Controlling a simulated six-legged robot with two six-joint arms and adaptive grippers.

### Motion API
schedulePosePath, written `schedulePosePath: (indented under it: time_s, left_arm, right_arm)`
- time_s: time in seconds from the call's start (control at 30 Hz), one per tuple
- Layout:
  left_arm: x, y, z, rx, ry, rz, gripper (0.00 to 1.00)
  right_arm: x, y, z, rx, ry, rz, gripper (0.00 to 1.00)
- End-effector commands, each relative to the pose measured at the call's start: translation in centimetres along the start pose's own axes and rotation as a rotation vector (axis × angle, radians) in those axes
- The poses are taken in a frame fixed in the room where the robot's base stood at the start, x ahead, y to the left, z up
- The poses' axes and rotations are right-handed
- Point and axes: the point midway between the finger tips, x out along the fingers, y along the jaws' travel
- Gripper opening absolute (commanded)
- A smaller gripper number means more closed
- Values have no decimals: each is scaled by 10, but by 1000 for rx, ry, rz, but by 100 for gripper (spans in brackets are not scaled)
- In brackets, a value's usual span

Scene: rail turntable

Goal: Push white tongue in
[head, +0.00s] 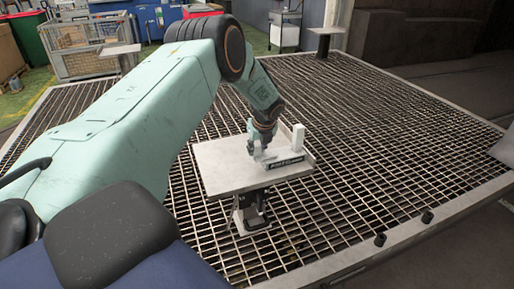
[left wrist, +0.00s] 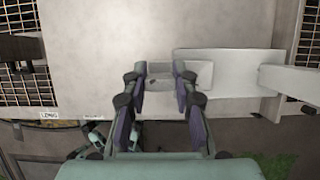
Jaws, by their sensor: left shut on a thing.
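A pale square platform (head: 225,172) on a short stand carries a small fixture with a dark lettered plate (head: 283,163) along its near side. A white upright block (head: 298,137) stands at the fixture's right end. My left gripper (head: 260,146) points down over the fixture, left of that block. A flat white bar (left wrist: 226,70) lies just right of the fingers. My right gripper is out of view.
The platform has a raised rim at its right side and stands on a metal grating (head: 370,150) with open room around. A wire crate (head: 85,50) and a small white-topped stand (head: 325,31) are farther back. A white post (left wrist: 292,82) reaches in at the right of the wrist view.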

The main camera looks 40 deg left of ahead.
Motion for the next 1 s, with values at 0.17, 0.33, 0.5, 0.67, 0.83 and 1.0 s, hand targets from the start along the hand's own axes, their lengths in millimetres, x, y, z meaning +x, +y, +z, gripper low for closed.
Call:
schedulePosePath:
  time_s: [0.17,0.33,0.5,0.67,0.83,1.0]
  left_arm:
    - [0,0,1,0,-1,-2,0]
    - [0,-1,1,0,-1,-1,0]
    - [-1,-6,1,0,-2,-2,0]
    - [-1,-9,1,-1,-3,-4,0]
    - [-1,-8,1,-1,-3,-5,0]
    - [-1,-8,1,0,-2,-4,42]
  right_arm:
    - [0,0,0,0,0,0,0]
    - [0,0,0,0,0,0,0]
    - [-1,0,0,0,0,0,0]
    - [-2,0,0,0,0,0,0]
    - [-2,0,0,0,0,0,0]
    - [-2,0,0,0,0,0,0]
